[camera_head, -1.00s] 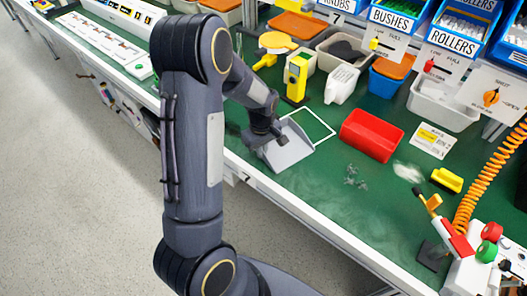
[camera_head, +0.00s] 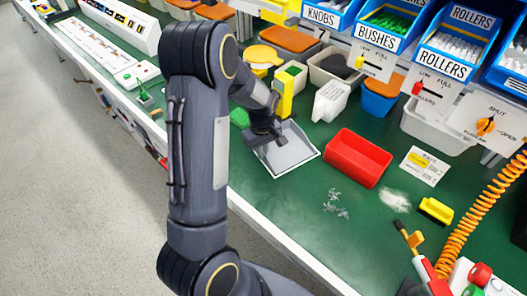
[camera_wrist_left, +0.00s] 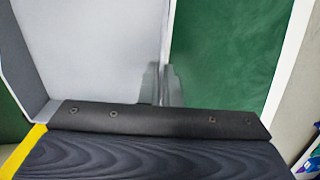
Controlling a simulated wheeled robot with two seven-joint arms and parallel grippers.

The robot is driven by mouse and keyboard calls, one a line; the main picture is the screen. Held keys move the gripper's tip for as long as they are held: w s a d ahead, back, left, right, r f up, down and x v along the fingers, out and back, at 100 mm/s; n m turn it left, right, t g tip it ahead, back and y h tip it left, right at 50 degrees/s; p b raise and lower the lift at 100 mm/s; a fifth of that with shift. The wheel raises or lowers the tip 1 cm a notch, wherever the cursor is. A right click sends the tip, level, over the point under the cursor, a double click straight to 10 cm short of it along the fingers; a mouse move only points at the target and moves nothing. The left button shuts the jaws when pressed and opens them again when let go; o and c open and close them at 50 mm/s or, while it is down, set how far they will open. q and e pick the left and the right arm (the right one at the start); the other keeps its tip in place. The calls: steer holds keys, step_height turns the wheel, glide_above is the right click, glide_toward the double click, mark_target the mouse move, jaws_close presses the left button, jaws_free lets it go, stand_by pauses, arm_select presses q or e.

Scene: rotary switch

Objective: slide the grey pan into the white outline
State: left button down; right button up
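The grey pan (camera_head: 290,150) lies flat on the green bench top in the head view. The white outline (camera_head: 309,139) shows along its right and front edges, and the pan appears to cover most of the area inside. The far left part of the outline is hidden by my arm and gripper. My left gripper (camera_head: 266,134) is down at the pan's far left side. In the left wrist view the pan (camera_wrist_left: 95,45) fills the left, and my left fingers (camera_wrist_left: 164,88) look closed about its thin wall. My right gripper is not in view.
A red bin (camera_head: 357,158) stands just right of the pan. Grey scraps (camera_head: 335,204) lie on the bench in front of it. The bench's front edge (camera_head: 262,226) runs close to the pan.

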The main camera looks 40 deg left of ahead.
arm_select(q)
steer(key=shift+w, duration=0.3)
steer(key=c, duration=1.6)
jaws_free()
steer(key=shift+o, duration=0.2)
step_height(320, 180, up, 8)
steer(key=shift+f, duration=0.1)
